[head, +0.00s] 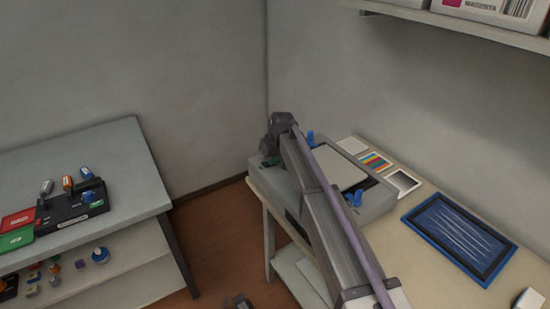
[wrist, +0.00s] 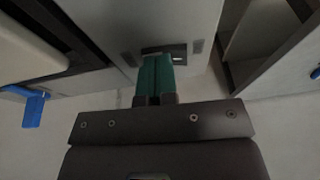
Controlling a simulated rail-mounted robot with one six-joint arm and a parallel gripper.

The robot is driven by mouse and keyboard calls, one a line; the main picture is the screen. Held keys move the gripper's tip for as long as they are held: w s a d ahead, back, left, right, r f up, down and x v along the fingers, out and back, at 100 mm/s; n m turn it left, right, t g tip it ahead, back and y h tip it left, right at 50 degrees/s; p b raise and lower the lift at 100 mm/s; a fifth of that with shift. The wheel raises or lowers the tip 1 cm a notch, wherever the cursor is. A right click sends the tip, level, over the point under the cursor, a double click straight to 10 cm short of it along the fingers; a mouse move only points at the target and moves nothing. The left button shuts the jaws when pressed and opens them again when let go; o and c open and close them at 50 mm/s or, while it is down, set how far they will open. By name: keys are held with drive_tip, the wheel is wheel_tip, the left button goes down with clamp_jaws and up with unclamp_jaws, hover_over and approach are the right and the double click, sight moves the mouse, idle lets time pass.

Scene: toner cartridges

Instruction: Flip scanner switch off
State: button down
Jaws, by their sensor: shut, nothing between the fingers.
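The scanner, a grey box (head: 377,203) with a pale flat panel on top and blue levers, stands on the beige table, partly hidden behind my arm. In the wrist view its grey side (wrist: 115,22) carries a dark recessed slot with a small light part, which looks like the switch (wrist: 179,58). My gripper (head: 267,161) is at the scanner's far left corner. In the wrist view its teal fingers (wrist: 156,72) are shut together and empty, with their tips at the slot and covering part of it. I cannot tell whether they touch the switch or which way it is set.
The beige table (head: 412,258) also holds several cards and a blue framed panel (head: 460,238) to the right. A shelf (head: 470,25) with boxes hangs above. A grey workbench (head: 110,160) with a black rack (head: 72,207) stands left, across a floor gap.

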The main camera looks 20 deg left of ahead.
drive_tip(key=shift+s+a+r, duration=0.15)
drive_tip(key=shift+s+a, duration=0.1)
drive_tip(key=shift+s, duration=0.2)
drive_tip(key=r+p, duration=0.4)
drive_tip(key=p, duration=0.1)
drive_tip(key=shift+w+d+r, duration=0.15)
drive_tip(key=shift+w+r, duration=0.1)
drive_tip(key=shift+r, duration=0.15)
drive_tip(key=w+d+p+v, duration=0.1)
drive_tip(key=p+v, duration=0.7)
drive_tip(key=v, duration=0.1)
